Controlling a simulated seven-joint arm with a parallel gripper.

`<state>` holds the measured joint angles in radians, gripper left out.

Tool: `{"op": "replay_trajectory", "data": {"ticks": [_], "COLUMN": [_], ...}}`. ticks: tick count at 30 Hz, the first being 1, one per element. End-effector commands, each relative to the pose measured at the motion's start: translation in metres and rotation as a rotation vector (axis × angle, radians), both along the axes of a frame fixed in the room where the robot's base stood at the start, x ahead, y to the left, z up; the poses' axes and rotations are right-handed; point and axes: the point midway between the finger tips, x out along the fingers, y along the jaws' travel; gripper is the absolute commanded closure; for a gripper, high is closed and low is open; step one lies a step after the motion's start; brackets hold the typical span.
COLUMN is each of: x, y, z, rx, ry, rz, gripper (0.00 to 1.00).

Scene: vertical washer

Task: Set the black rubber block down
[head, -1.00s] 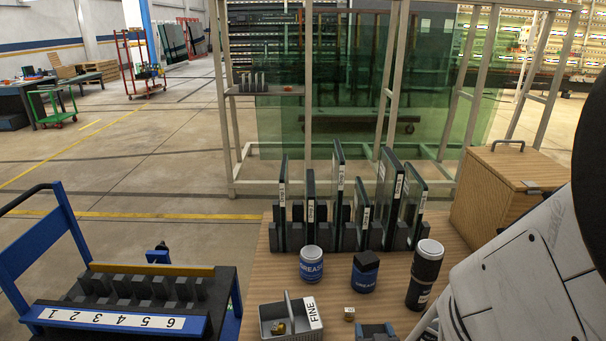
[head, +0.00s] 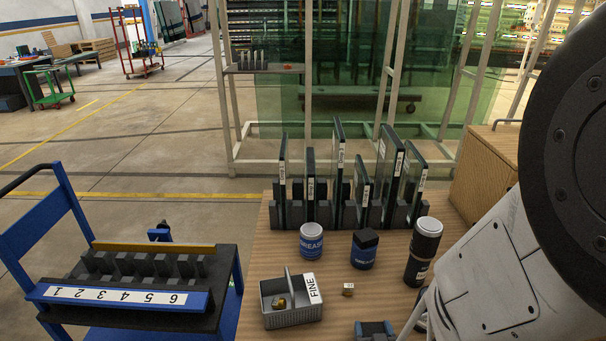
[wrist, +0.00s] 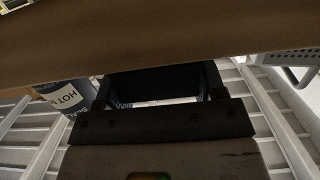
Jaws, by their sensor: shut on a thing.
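In the wrist view my gripper (wrist: 160,98) is shut on a black block (wrist: 155,82), which lies dark between its two fingers. The block's lower part and underside are hard to make out. A wide brown surface edge crosses the picture just beyond the block; I cannot tell whether they touch. In the head view my white arm fills the right side, and neither my gripper nor the block it holds can be made out there.
The wooden table (head: 285,258) bears racked glass panes (head: 338,185), a white-lidded jar (head: 311,240), a black-topped jar (head: 364,250), a dark canister (head: 423,252) and a grey caddy (head: 290,312). A blue cart (head: 130,300) stands left.

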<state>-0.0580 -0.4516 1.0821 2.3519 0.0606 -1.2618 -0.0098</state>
Motion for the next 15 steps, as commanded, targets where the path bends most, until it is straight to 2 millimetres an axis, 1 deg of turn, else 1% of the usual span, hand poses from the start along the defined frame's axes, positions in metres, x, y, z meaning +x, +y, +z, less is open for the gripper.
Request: {"op": "replay_trajectory", "data": {"ticks": [6, 15], "x": [-0.014, -0.021], "y": [-0.001, -0.001], "z": [0.004, 0.005], "rx": [0.000, 0.000], "ry": [0.000, -0.001], "rz": [0.000, 0.000], "gripper": [0.61, 0.61]}}
